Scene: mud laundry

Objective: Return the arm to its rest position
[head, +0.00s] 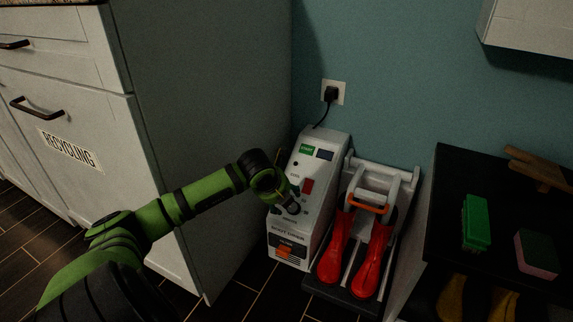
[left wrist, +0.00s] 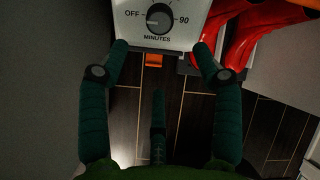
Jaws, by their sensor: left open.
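My left arm (head: 200,197) is green and reaches from the lower left of the head view toward a white boot dryer unit (head: 310,170). My left gripper (head: 288,200) is at the unit's front, near its dark timer knob. In the left wrist view the fingers of my left gripper (left wrist: 161,62) are spread wide with nothing between them. The timer knob (left wrist: 160,18), marked OFF, 90 and MINUTES, shows beyond the fingertips at the top. I cannot tell whether a fingertip touches the unit. My right gripper does not show.
Red boots (head: 374,250) stand on a rack right of the unit. A white cabinet (head: 75,110) labelled RECYCLING is at left. A black plug (head: 331,94) sits in the wall outlet. A dark shelf (head: 470,180) at right holds a green box (head: 476,222) and a pink-green sponge (head: 536,254).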

